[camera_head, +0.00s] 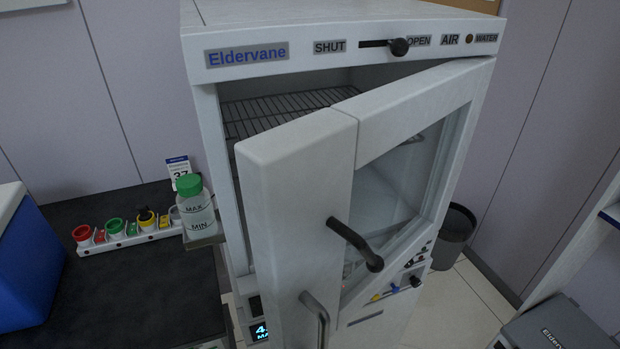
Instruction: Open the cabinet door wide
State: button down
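The white cabinet (205,150) labelled "Eldervane" stands in the middle of the view. Its door (290,190) is partly open: the left edge stands out toward me and the right edge stays near the cabinet's right side. A dark lever handle (355,243) sticks out of the door front, and a grey bar handle (318,315) shows lower down. Through the gap on the left and top I see a wire shelf (270,112) inside. The door's window (400,180) is clear. My gripper is not in view.
A dark counter (130,290) on the left holds a rack of coloured cups (125,232) and a blue box (30,265). A green-capped bottle (195,208) stands close to the cabinet's left side. A bin (457,235) and a grey case (555,325) are at right.

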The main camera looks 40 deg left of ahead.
aim_at(296, 176)
jog(key=z, duration=0.5)
jog(key=k, duration=1.7)
jog(key=u, duration=1.2)
